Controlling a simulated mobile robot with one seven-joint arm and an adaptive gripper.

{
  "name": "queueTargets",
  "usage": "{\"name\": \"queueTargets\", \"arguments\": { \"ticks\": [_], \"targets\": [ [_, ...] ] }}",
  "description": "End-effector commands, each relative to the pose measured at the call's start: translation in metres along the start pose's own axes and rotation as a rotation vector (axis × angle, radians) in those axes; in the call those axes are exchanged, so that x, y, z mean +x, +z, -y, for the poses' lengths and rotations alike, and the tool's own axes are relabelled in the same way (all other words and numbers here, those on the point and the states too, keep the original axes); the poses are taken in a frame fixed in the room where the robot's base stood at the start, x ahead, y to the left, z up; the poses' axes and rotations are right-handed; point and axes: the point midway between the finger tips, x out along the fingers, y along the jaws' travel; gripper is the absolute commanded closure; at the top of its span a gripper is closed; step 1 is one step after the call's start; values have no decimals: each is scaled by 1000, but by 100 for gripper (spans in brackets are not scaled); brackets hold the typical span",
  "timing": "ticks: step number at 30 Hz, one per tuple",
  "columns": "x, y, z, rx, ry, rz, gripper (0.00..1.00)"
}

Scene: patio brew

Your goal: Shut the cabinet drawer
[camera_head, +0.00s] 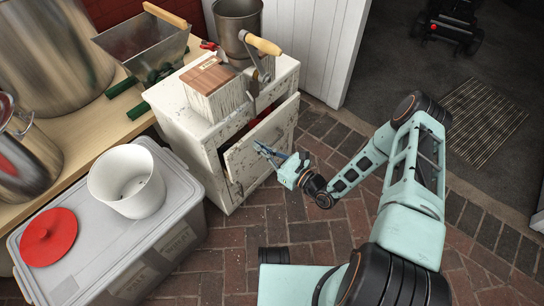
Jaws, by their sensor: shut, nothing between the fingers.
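The white, chipped cabinet (207,140) stands in the upper middle of the head view. Its drawer (246,158) is partly pulled out, with a dark gap and something red showing behind the top of the drawer front. My gripper (261,148) is shut and empty, with its fingertips at the drawer front, near the middle. I cannot tell whether the fingertips touch it. My arm reaches in from the lower right.
A wooden box (209,88) and a metal mill with a wooden handle (262,43) stand on the cabinet. A grey lidded bin (110,262) to the left carries a white bucket (127,182) and red lid (48,238). The brick floor (230,250) in front is clear.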

Motion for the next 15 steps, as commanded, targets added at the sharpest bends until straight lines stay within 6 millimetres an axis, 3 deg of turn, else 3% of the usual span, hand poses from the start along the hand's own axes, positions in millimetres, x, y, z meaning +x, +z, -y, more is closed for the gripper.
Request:
{"name": "queueTargets", "arguments": {
  "ticks": [6,15],
  "targets": [
    [19,-1,0,-1,1,0,100],
    [21,0,0,0,0,0,100]
  ]
}}
